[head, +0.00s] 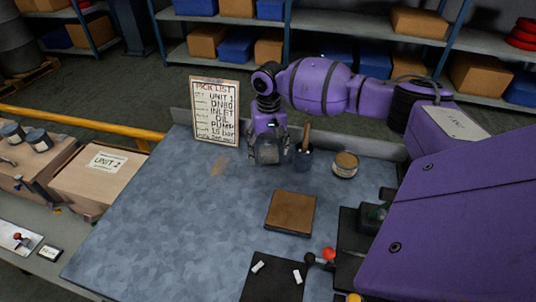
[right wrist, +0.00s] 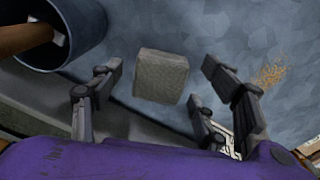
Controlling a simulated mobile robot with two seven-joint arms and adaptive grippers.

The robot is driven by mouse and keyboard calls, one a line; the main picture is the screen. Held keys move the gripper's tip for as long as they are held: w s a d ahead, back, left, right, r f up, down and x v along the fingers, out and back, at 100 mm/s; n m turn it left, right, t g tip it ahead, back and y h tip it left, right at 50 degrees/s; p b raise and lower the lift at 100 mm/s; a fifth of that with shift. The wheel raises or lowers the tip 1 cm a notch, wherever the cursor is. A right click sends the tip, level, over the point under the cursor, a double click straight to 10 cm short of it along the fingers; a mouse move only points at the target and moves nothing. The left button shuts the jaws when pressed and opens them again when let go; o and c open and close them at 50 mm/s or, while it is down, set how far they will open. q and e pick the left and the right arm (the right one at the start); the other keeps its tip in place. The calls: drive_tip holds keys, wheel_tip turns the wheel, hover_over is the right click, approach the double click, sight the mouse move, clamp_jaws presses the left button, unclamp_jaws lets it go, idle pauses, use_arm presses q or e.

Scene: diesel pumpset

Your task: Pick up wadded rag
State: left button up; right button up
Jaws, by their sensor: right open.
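A grey, block-shaped lump with a cloth-like texture, which I take for the wadded rag (right wrist: 161,77), lies on the blue-grey bench top in the right wrist view. My right gripper (right wrist: 163,70) is open above it, with the rag showing between its spread fingers. I cannot tell whether any finger touches it. In the head view my right gripper (head: 268,152) points down near the back of the bench and mostly hides the rag. My left gripper is not in view.
A dark cup (head: 303,160) with a wooden handle stands close right of the gripper, also in the wrist view (right wrist: 82,45). Right of it is a tin (head: 345,164). A pick list board (head: 214,111) stands behind left. A brown pad (head: 291,213) lies nearer.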

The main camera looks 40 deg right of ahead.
drive_tip(key=shift+f, duration=0.6)
drive_tip(key=c, duration=1.2)
drive_tip(key=shift+c, duration=0.2)
drive_tip(key=shift+r, duration=0.4)
wheel_tip(320, 180, up, 2)
drive_tip(key=shift+w+r, duration=0.1)
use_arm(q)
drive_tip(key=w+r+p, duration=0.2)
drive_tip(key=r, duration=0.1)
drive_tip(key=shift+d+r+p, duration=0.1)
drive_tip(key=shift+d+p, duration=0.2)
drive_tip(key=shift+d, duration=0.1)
use_arm(e)
drive_tip(key=s+a+r, duration=0.7)
drive_tip(key=s+r, duration=0.3)
drive_tip(key=s, duration=0.2)
drive_tip(key=shift+a, duration=0.15)
